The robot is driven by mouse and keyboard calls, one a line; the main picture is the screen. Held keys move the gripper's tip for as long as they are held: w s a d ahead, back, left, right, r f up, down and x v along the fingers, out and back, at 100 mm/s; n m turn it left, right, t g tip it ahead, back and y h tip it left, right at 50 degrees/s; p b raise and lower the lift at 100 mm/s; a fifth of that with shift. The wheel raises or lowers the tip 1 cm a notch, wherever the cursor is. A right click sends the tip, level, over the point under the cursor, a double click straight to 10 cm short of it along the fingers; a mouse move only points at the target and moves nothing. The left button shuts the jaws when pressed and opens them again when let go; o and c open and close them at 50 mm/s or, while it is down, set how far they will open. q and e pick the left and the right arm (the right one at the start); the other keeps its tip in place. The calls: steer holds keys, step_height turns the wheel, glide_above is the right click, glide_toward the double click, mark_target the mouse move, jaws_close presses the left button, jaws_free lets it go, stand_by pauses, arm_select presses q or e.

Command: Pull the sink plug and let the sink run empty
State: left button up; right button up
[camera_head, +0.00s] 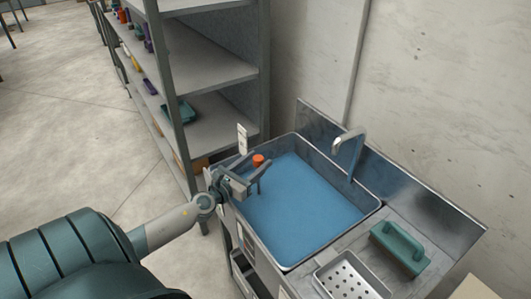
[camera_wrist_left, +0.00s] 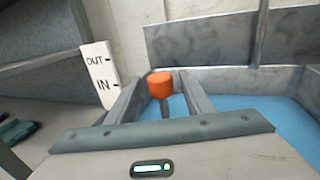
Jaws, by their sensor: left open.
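The sink (camera_head: 372,205) is a metal basin holding blue water (camera_head: 301,205). An orange plug knob (camera_head: 258,159) stands above the water near the basin's left corner. My left gripper (camera_head: 256,176) is open at the left rim, close to the knob. In the left wrist view the knob (camera_wrist_left: 160,85) shows between and beyond the two fingers (camera_wrist_left: 162,98), with a dark stem below it. I cannot tell whether the fingers touch it. The plug's lower end is hidden. My right gripper does not show.
A white sign (camera_wrist_left: 100,78) reading OUT and IN stands left of the knob. A faucet (camera_head: 347,138) rises at the back. A green handled tool (camera_head: 400,245) and a perforated tray (camera_head: 352,280) lie right of the basin. Shelves (camera_head: 210,75) stand behind on the left.

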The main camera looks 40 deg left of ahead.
arm_select(q)
steer(key=shift+w, duration=2.45)
